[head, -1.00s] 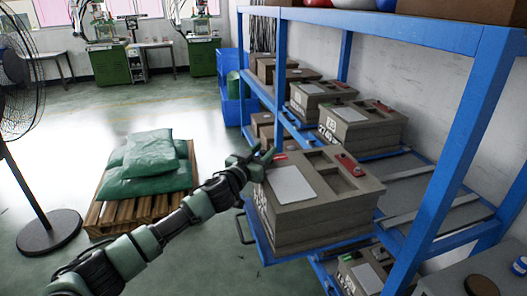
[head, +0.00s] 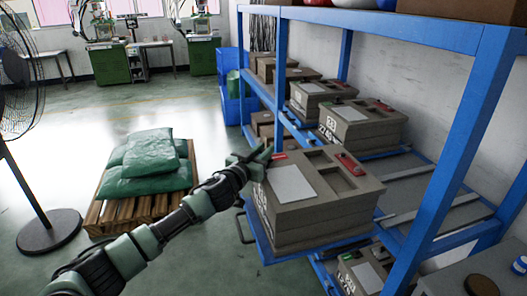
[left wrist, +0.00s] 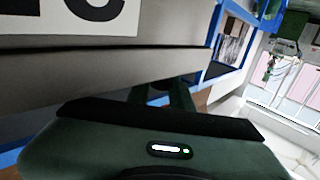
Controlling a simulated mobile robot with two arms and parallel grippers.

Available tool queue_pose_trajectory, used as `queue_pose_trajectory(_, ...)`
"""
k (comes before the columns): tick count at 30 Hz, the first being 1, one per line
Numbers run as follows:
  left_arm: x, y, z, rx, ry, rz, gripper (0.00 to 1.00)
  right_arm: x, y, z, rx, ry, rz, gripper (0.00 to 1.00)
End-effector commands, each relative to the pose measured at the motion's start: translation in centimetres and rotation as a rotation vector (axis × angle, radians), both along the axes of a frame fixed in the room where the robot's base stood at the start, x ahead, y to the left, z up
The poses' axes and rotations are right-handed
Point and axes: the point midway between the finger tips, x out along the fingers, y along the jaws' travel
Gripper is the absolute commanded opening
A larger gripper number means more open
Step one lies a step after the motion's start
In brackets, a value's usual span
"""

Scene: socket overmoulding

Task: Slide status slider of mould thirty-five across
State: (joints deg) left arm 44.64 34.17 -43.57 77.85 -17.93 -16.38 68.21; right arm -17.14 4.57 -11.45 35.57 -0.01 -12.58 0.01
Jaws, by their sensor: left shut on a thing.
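A large grey-brown mould (head: 325,208) sits on a pulled-out blue shelf tray, with a pale plate and recesses on top. Its side also shows in the left wrist view (left wrist: 120,68), with part of a white number label (left wrist: 75,18); the number cannot be read. A small red strip (head: 280,156) shows at the mould's far left top edge, at the status slider. My left gripper (head: 264,154) is at that edge, shut on the slider, just left of the red strip; its fingers hide the slider itself. My right gripper is not in view.
Blue rack posts (head: 462,130) stand to the right and behind the mould. Other moulds (head: 362,125) rest on the shelf beyond. Green sacks (head: 150,155) on a pallet (head: 108,215) and a fan (head: 48,232) stand left. The floor between pallet and rack is clear.

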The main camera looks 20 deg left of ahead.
Motion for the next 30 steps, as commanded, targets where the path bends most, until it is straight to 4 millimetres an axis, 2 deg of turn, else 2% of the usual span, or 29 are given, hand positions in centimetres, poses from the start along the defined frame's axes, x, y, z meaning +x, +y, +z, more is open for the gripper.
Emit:
queue_pose_trajectory(25, 0.0, 0.0, 0.0, 0.000, -0.001, 0.000, 0.00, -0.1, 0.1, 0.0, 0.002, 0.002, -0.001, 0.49)
queue_pose_trajectory(30, 0.9, -1.5, 0.1, -0.006, -0.002, -0.002, 0.00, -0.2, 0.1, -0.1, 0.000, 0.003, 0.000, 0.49)
